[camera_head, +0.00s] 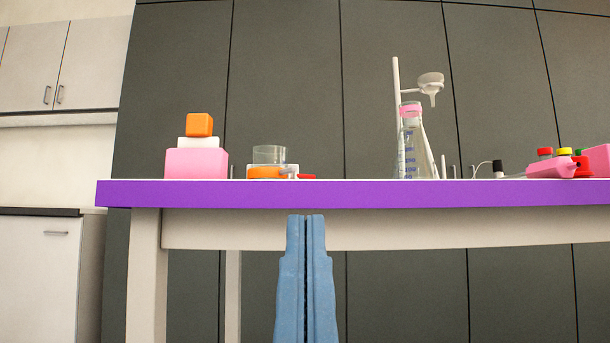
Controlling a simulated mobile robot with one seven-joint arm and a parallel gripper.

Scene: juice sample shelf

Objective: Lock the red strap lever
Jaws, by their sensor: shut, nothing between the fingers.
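A clear cup (269,154) stands on the table in a white holder (291,167) with an orange band (264,172) at its front. A small red lever (306,177) sticks out to the right at the holder's base, low over the tabletop. How far it is turned cannot be told from this low angle. My gripper (306,217) has blue fingers pressed together, pointing up. It shows in front of the table edge, below the lever in the picture, empty and apart from it.
The purple table edge (400,194) runs across the view. Stacked orange, white and pink blocks (196,162) stand left. A flask (416,150) with a stand (397,110) is right of centre. A pink rack (549,171) with coloured caps stands far right.

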